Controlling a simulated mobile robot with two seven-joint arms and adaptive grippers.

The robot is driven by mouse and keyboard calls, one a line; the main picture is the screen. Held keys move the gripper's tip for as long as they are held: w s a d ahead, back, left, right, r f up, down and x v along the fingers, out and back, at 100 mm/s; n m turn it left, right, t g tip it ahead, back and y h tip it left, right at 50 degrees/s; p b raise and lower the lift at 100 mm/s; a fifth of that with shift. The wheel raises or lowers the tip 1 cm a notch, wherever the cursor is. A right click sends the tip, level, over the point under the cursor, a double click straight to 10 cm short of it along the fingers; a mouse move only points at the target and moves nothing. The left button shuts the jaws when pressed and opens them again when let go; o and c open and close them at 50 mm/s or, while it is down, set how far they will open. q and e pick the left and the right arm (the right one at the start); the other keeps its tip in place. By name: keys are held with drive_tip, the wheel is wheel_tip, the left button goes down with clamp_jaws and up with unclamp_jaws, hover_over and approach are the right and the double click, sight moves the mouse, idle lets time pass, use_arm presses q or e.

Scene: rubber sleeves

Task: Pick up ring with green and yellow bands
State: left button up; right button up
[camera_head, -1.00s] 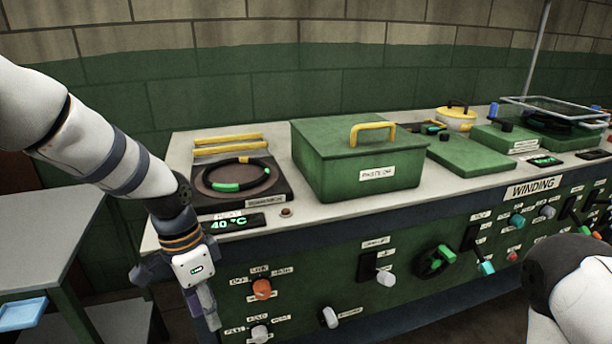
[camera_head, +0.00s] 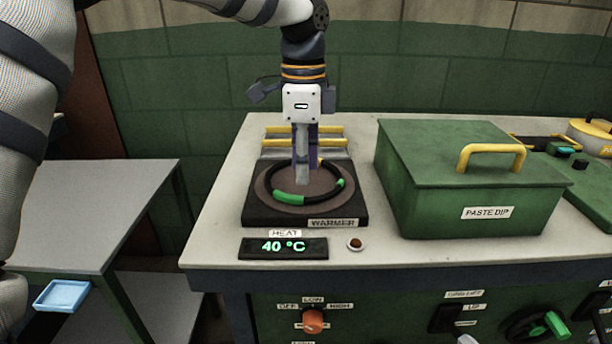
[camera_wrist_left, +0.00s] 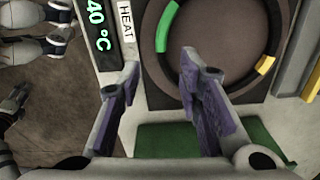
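The black ring (camera_head: 289,198) with green and yellow bands lies flat on the round plate of the warmer (camera_head: 262,214). In the wrist view part of the ring (camera_wrist_left: 166,27) shows at the top right, with one green and one yellow band. My left gripper (camera_head: 303,178) points down above the warmer and hides part of the ring's far side in the head view. In the wrist view the left gripper (camera_wrist_left: 159,68) has its two fingers apart with nothing between them. Whether a finger touches the ring cannot be told. My right gripper is out of view.
Yellow bars (camera_head: 276,142) lie behind the warmer. The green paste dip box (camera_head: 463,199) stands close on the right. A heat display (camera_head: 283,248) reading 40 °C and a small button (camera_head: 355,244) are in front. A grey side table (camera_head: 95,212) is at the left.

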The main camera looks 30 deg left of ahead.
sight(299, 197)
use_arm(q)
drive_tip(key=f, duration=0.6)
drive_tip(key=shift+s+a, duration=0.2)
drive_tip(key=shift+a, duration=0.2)
drive_tip(key=shift+r, duration=0.1)
clamp_jaws()
